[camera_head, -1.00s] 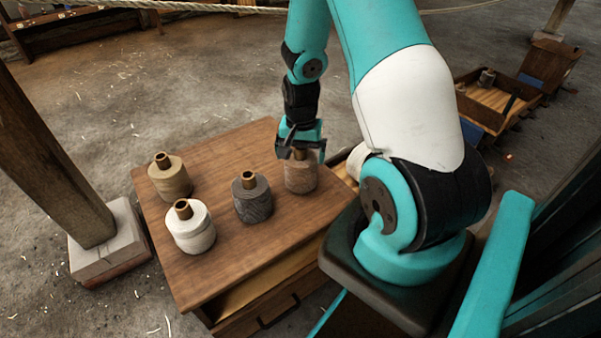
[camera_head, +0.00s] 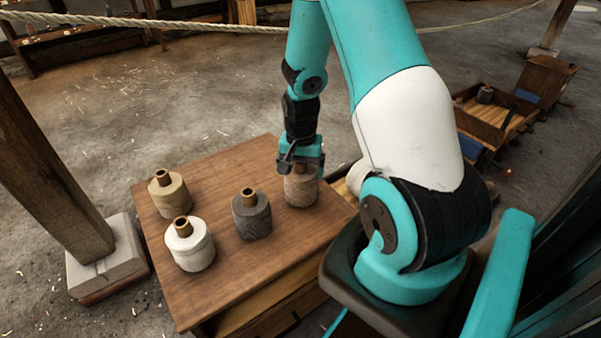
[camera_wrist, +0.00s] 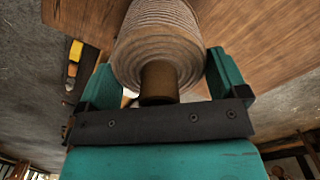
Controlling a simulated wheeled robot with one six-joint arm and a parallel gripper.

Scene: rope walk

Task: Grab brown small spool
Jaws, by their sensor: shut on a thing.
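The brown small spool (camera_head: 301,190) stands upright near the back right of the wooden table (camera_head: 235,275). My gripper (camera_head: 300,172) comes down from above and is shut on it, hiding its top. In the wrist view, the spool (camera_wrist: 158,40) lies between the two teal fingers of my gripper (camera_wrist: 162,82), with its dark core end towards the palm. I cannot tell whether the spool still touches the table top.
A dark grey spool (camera_head: 252,216), a white spool (camera_head: 190,246) and a tan spool (camera_head: 169,196) stand on the table to the left. A wooden post (camera_head: 50,165) on a block is left of the table. A rope (camera_head: 150,22) crosses the back. A crate cart (camera_head: 490,125) stands at right.

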